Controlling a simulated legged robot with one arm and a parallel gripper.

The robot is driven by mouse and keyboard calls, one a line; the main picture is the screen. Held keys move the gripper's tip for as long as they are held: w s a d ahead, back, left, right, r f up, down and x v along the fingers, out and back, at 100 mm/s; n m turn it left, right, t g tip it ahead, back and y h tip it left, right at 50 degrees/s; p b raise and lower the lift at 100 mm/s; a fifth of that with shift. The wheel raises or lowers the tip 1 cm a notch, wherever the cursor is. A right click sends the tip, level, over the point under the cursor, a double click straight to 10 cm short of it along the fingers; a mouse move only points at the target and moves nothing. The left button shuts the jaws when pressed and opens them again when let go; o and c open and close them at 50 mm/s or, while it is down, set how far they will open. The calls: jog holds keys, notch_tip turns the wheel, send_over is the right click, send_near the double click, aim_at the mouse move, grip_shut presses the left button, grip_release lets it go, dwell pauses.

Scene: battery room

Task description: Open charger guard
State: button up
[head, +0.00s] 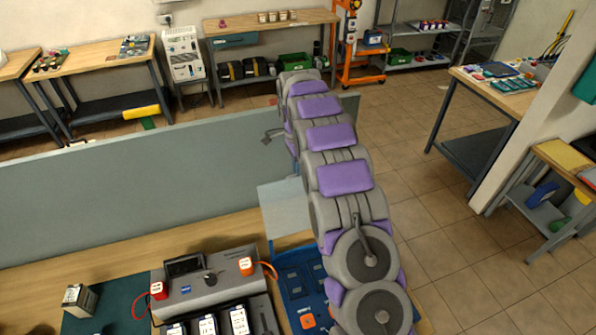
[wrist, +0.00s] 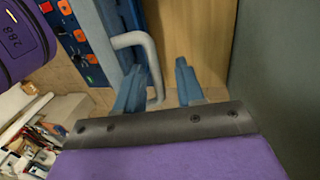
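The blue charger (head: 297,283) stands on the bench at the lower middle of the head view, partly hidden by my arm. A clear, pale panel (head: 284,207), apparently its guard, stands at its back edge. In the wrist view the blue charger (wrist: 93,30) is at upper left, with orange and green controls. A pale grey bent handle (wrist: 149,68) projects from its side. My gripper (wrist: 158,88) is open, with two blue-grey fingers. The handle's lower part shows between them, nearer the left finger; I cannot tell whether it touches.
A grey-green divider (head: 120,170) runs behind the bench and is close on the right in the wrist view (wrist: 275,80). A grey battery unit (head: 210,285) with red and orange terminals stands left of the charger. Open tiled floor (head: 440,250) lies to the right.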

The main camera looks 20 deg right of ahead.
jog(key=p+v, duration=1.2)
jog(key=v, duration=0.4)
jog(key=shift+a+r, duration=0.2)
jog(key=shift+a, duration=0.1)
jog(key=shift+f, duration=0.1)
dwell(0.3)
